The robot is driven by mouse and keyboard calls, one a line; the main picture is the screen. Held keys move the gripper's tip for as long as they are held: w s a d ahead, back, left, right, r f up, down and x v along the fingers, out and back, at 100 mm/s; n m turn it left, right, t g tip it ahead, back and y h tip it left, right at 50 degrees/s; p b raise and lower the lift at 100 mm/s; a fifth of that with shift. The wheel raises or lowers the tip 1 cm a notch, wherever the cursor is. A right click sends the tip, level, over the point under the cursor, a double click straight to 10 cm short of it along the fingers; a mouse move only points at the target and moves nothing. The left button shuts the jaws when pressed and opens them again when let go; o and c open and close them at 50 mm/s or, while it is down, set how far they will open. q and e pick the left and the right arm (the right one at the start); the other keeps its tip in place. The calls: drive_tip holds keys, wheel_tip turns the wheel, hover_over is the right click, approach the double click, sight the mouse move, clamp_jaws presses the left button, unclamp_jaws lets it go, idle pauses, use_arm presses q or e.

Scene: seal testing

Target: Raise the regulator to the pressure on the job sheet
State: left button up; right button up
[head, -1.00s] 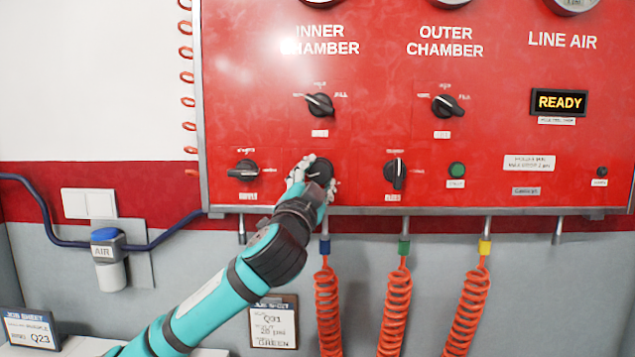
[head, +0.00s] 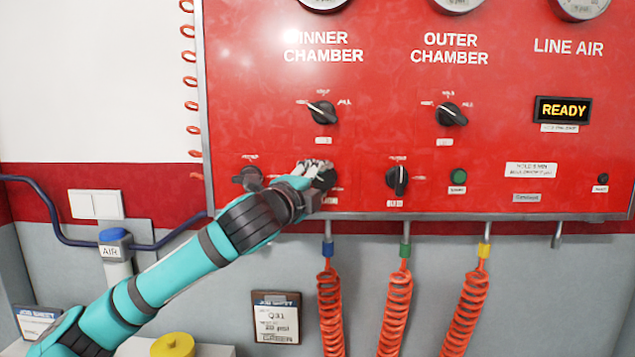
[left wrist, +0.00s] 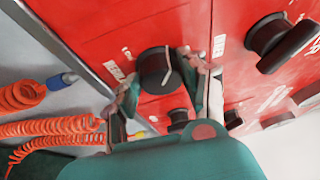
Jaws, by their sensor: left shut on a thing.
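My left gripper (head: 314,171) is at the lower row of the red panel, shut on a black knob (head: 327,180) between two other knobs. In the left wrist view the same knob (left wrist: 157,70) sits between the two fingers. The knob's label is too small or covered to read, so I cannot tell its setting. Another job sheet (head: 37,323) stands at the lower left. My right gripper is not in view.
Other knobs (head: 322,112) (head: 397,180) and a green button (head: 459,176) are nearby. Gauges (head: 580,6) are cut off at the top. A display (head: 563,110) reads READY. Orange coiled hoses (head: 330,310) hang below. A yellow-topped object (head: 172,345) is at the bottom.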

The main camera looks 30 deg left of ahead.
use_arm(q)
drive_tip(key=shift+m, duration=0.5)
drive_tip(key=shift+g, duration=0.3)
drive_tip(key=o, duration=1.2)
drive_tip(key=s, duration=0.4)
drive_tip(key=s+d, duration=0.1)
drive_tip(key=s, duration=0.3)
drive_tip(key=s+d, duration=0.1)
drive_tip(key=s, duration=0.2)
drive_tip(key=shift+s, duration=0.4)
